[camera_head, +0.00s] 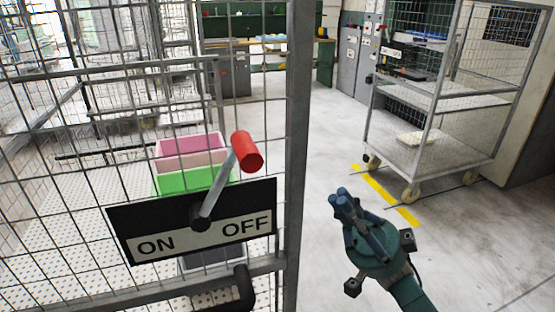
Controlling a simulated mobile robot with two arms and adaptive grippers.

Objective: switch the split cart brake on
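The brake lever (219,188) is a grey bar with a red knob (247,152) on its upper end. It pivots on a black sign plate (159,222) fixed to a wire mesh cart (298,150). The plate reads ON at left and OFF at right. The lever points up and leans right, toward the OFF side. My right gripper (341,196) is right of the cart's upright post, apart from the lever and the knob. Its blue fingers lie close together and look shut, with nothing held. My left gripper is not in view.
Pink and green crates (192,165) stand behind the mesh. The cart's grey post stands between my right gripper and the lever. Another wheeled cage cart (432,90) stands at the upper right, near a yellow floor stripe (387,195). The floor around my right gripper is clear.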

